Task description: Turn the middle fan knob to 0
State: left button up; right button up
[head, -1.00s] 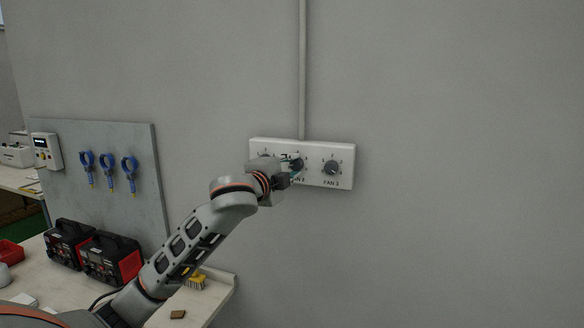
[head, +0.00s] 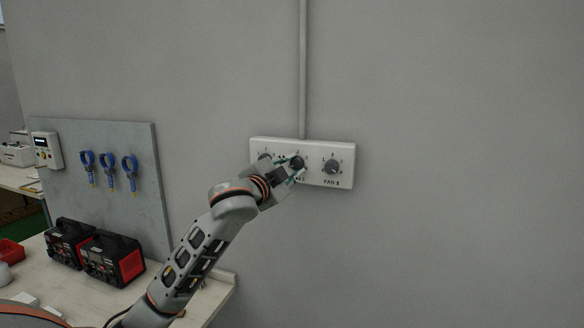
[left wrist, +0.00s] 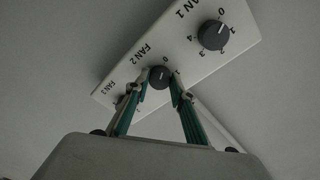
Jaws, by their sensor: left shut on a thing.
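A white fan panel (head: 315,178) is fixed to the grey wall with three dark round knobs in a row. The middle fan knob (head: 298,162) is partly covered by my left gripper (head: 294,170). In the left wrist view the middle knob (left wrist: 159,77), by the FAN 2 label, sits between the green-sided fingers (left wrist: 157,80), which are shut on it. A 0 is printed just above this knob; its exact pointer direction is hard to tell. The FAN 1 knob (left wrist: 213,35) is clear of the fingers. My right gripper is not in view.
The FAN 3 knob (head: 332,167) is right of my gripper. A conduit (head: 302,70) runs up from the panel. At lower left are a workbench (head: 215,300), black-and-red units (head: 112,259) and a tool board (head: 90,137). The wall to the right is bare.

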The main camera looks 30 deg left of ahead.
pick_arm(q)
jog(key=o, duration=1.1)
jog(key=s, duration=0.4)
jog(key=s+d, duration=0.1)
jog(key=s, duration=0.7)
jog(key=shift+d, duration=0.25)
